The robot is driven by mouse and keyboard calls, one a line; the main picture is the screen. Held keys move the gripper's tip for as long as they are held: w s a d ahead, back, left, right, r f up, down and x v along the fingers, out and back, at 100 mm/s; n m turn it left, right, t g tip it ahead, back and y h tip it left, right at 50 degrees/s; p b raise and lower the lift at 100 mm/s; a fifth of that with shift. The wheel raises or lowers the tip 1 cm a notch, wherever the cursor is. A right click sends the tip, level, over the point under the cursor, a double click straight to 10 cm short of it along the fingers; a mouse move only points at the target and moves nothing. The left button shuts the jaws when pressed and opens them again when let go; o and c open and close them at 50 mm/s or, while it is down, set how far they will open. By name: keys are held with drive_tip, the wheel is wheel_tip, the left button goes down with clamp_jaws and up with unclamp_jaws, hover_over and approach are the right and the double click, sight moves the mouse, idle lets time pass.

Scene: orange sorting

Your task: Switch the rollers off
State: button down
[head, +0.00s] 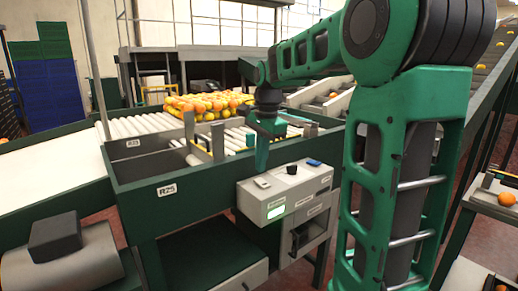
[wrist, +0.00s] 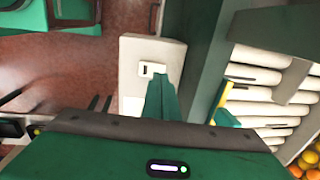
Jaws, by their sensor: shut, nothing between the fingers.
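The control box (head: 285,198) is pale grey and fixed to the side of the green roller frame. On its top are a white switch (head: 262,183), a black knob (head: 291,169) and a blue part (head: 314,162). A green lit panel (head: 276,211) glows on its front. My gripper (head: 261,168) points down just above the box, near the white switch. In the wrist view its shut fingers (wrist: 162,84) reach over the box (wrist: 135,50), close beside the switch (wrist: 152,70). I cannot tell if they touch it. The rollers (head: 138,126) lie behind the frame.
Oranges (head: 205,104) are heaped on the rollers at the back. The green frame wall (head: 175,190) marked R25 runs left of the box. A motor drum (head: 65,262) stands at lower left. Another conveyor with oranges (head: 506,198) is at the right.

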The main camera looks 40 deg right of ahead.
sight(260, 180)
drive_tip(key=shift+w+f, duration=0.2)
drive_tip(key=shift+f, duration=1.45)
drive_tip(key=shift+f+g, duration=0.2)
drive_tip(key=shift+g, duration=0.1)
drive_tip(key=shift+s, duration=0.1)
drive_tip(key=shift+s+r, duration=0.1)
drive_tip(key=shift+s, duration=0.55)
wheel_tip(260, 180, up, 14)
drive_tip(key=s, duration=0.1)
drive_tip(key=shift+s, duration=0.35)
